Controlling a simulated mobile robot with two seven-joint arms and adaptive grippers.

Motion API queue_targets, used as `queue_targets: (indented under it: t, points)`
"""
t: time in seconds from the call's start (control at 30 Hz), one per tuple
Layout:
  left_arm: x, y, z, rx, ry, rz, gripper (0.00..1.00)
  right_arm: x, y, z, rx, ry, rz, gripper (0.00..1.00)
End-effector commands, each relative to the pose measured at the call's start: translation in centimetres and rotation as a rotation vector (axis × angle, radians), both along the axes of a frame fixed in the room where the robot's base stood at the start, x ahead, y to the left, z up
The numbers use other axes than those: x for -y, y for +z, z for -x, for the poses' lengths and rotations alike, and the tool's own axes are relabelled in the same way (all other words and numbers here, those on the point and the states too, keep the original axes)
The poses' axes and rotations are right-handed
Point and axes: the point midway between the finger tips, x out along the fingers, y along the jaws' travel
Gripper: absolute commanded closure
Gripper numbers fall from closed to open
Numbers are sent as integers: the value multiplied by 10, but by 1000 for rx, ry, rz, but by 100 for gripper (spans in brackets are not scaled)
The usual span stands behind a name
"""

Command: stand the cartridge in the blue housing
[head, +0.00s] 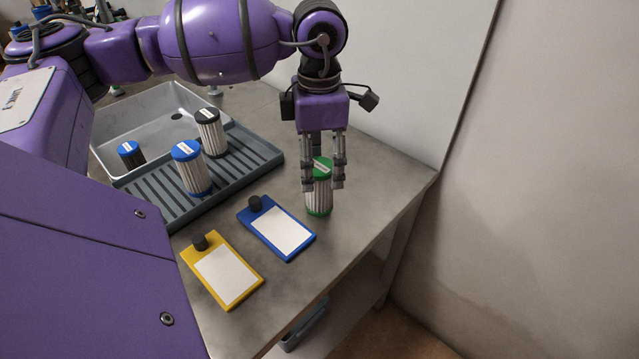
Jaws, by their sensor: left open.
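A pleated white cartridge with green end caps (319,200) stands upright on the grey bench near its right edge. My left gripper (323,187) points down over it, open, with its fingers on either side of the cartridge's upper part. Whether they touch it I cannot tell. A blue-capped cartridge (192,172) and a black-capped cartridge (210,133) stand on the ribbed grey drain tray. I cannot make out a blue housing for certain. My right gripper is not in view.
A blue plate (255,233) and a yellow plate (221,287), each with a white panel and black knob, lie at the bench front. A grey basin (150,106) holds a short blue-topped dark item (130,152). A wall (410,80) rises behind.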

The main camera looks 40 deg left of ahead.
Motion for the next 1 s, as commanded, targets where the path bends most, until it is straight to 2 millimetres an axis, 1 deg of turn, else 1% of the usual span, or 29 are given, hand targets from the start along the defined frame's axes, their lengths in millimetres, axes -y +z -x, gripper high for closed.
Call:
queue_targets:
  t: [0.03, 0.1, 0.33, 0.37, 0.8, 0.83, 1.0]
  points:
    - [0, -6, 0, -1, 0, 1, 39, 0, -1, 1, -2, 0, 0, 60]
    - [0, -11, 0, 1, 0, 1, 39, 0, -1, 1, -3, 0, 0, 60]
    - [0, -13, 0, 1, -1, 1, 39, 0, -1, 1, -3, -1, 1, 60]
    - [0, -13, 0, 1, -1, 1, 41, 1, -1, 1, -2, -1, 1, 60]
    - [0, -13, 0, 1, -1, 1, 98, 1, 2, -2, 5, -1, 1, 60]
    - [0, -13, 0, 1, -1, 1, 100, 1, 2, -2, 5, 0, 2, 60]
    - [0, -13, 0, 2, -1, 1, 100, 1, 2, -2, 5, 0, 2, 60]
